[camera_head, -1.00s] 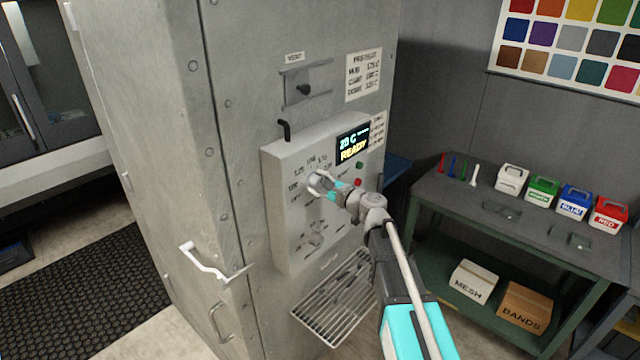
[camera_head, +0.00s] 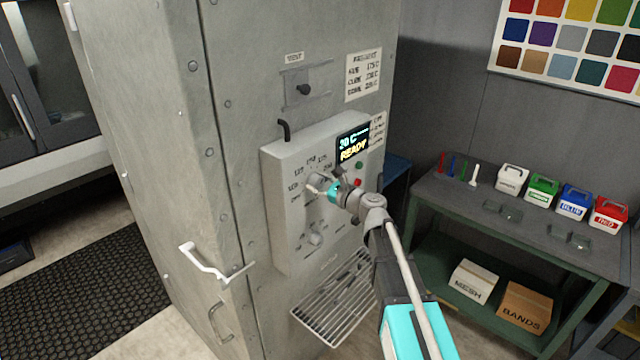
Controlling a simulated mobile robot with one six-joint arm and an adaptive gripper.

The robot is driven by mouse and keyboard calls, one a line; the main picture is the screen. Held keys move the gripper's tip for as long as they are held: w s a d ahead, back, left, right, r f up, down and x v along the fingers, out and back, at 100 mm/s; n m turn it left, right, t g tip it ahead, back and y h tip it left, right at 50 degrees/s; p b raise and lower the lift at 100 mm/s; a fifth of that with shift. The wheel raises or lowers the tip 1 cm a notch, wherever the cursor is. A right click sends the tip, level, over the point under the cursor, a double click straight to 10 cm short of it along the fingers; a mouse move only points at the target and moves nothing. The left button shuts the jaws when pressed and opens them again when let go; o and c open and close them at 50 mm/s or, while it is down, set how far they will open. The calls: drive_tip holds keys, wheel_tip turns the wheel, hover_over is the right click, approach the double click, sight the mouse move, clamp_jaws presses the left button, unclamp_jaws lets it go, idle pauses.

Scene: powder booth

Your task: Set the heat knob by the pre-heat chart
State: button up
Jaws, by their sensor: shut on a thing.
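The grey control box (camera_head: 285,215) is on the front of the metal oven. Its upper dial, the heat knob (camera_head: 316,181), has a ring of numbers around it, partly covered by my gripper. My gripper (camera_head: 321,186) is at this knob with its fingers shut on it. The knob's pointer cannot be made out. A second, lower knob (camera_head: 315,239) has its own marks. The display (camera_head: 352,143) shows a temperature that looks like 20 C and READY. The pre-heat chart (camera_head: 363,75) is above the box; its lines are blurred.
A vent slider (camera_head: 304,89) and a black hook (camera_head: 285,130) are above the box. A white door handle (camera_head: 205,264) sticks out at left, and a wire rack (camera_head: 335,303) below. A table (camera_head: 440,195) with colored boxes stands at right.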

drive_tip(key=o, duration=1.1)
drive_tip(key=shift+a, duration=0.1)
drive_tip(key=shift+o, duration=0.2)
drive_tip(key=v, duration=1.2)
